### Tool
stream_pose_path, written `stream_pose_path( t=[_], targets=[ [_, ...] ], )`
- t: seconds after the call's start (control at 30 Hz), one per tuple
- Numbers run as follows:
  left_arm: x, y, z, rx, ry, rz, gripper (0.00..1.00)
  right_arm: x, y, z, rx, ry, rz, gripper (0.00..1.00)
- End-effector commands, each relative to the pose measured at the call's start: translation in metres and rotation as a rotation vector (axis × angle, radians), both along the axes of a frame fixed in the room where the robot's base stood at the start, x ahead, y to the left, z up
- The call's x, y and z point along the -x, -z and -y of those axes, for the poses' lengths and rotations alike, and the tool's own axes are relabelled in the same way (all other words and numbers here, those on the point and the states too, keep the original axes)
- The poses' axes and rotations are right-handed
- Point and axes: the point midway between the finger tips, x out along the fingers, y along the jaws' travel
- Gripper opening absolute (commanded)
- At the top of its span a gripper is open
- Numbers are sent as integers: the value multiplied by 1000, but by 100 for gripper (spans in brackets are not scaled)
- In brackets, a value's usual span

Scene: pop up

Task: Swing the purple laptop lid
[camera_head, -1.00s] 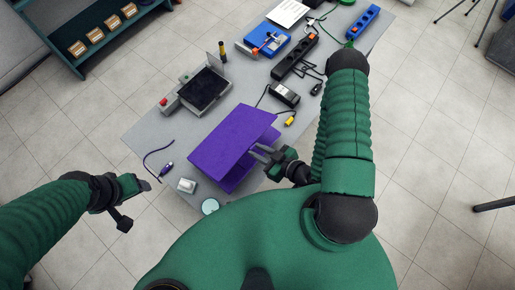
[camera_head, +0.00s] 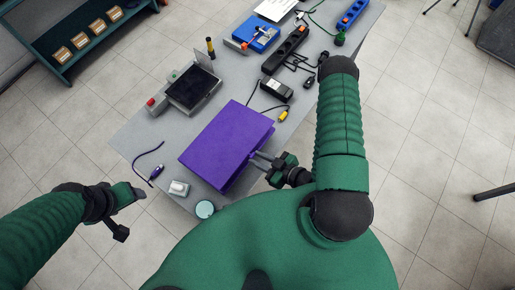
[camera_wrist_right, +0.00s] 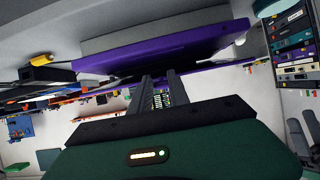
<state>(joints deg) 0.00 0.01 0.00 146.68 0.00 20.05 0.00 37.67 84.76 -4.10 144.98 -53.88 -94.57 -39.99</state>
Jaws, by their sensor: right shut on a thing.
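The purple laptop (camera_head: 225,140) lies on the grey table near its front edge, and its lid shows as a broad purple face. A narrow gap shows under the lid along its right side. My right gripper (camera_head: 257,160) is at that right edge, shut on the laptop lid. In the right wrist view the two fingers (camera_wrist_right: 158,88) reach up to the purple lid (camera_wrist_right: 165,48); their tips are partly lost in the dark gap. My left gripper (camera_head: 130,210) is open and empty, left of the table and away from the laptop.
Around the laptop on the table (camera_head: 135,135) are a dark-screened device (camera_head: 192,90), a black meter (camera_head: 276,90), a white block (camera_head: 179,188), a round pale disc (camera_head: 205,209) and a purple cable (camera_head: 150,160). Power strips and a blue box (camera_head: 256,35) lie farther back.

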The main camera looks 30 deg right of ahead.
Motion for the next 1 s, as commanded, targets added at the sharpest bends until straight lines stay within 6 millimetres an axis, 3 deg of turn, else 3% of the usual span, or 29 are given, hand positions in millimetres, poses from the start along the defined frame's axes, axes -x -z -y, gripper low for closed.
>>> stream_pose_path(
  t=[0.23, 0.7, 0.73, 0.9, 1.0],
  targets=[
    [0, 3, 0, 0, 0, 0, 67, 1, 5, 1, 2, 3, -1, 0],
    [0, 33, 0, 0, 0, 0, 67, 6, 47, 4, 4, 3, -2, 0],
    [0, 32, 0, 0, 0, 0, 67, 6, 46, 4, 4, 3, -2, 23],
    [0, 30, 0, 0, 0, 0, 67, 6, 43, 3, 2, 2, 0, 45],
    [0, 30, 0, 0, 0, 0, 67, 6, 43, 3, 1, 2, -1, 47]
  ],
)
